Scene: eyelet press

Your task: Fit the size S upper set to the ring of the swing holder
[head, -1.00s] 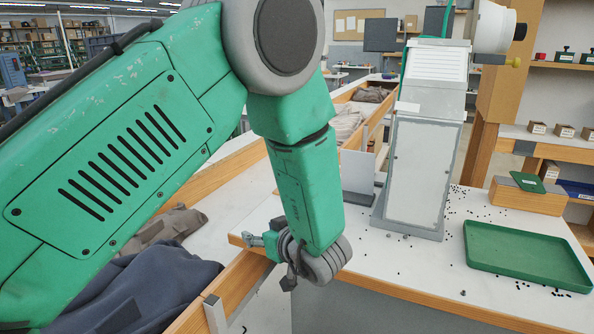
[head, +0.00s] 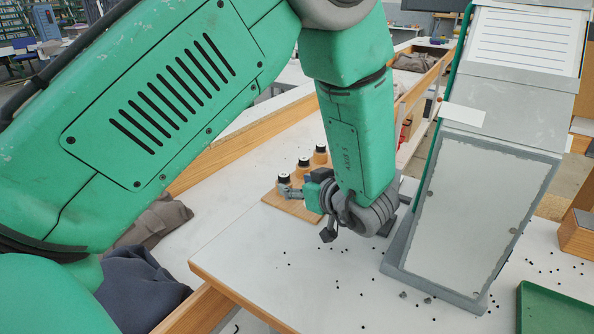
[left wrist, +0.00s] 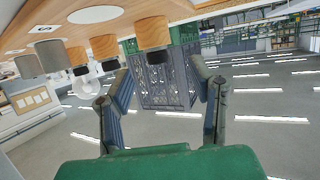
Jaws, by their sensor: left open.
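Three small dark pieces with pale tops, the nearest one (head: 283,180), stand in a row on a wooden board (head: 296,209); I cannot read any size on them. My left gripper (head: 308,212) is beside the near end of this row, partly in front of the board. In the left wrist view its two fingers (left wrist: 165,92) are spread with nothing between them. That view shows wooden posts with dark ends, the closest (left wrist: 152,33) just beyond the fingers. The grey press (head: 465,220) stands right of the gripper. I cannot make out its swing holder or ring. My right gripper is out of view.
Small black bits lie scattered on the white table (head: 330,285) around the press. A green tray (head: 550,308) is at the lower right and a wooden box (head: 577,235) at the right edge. Dark cloth (head: 140,290) lies in the trough at left.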

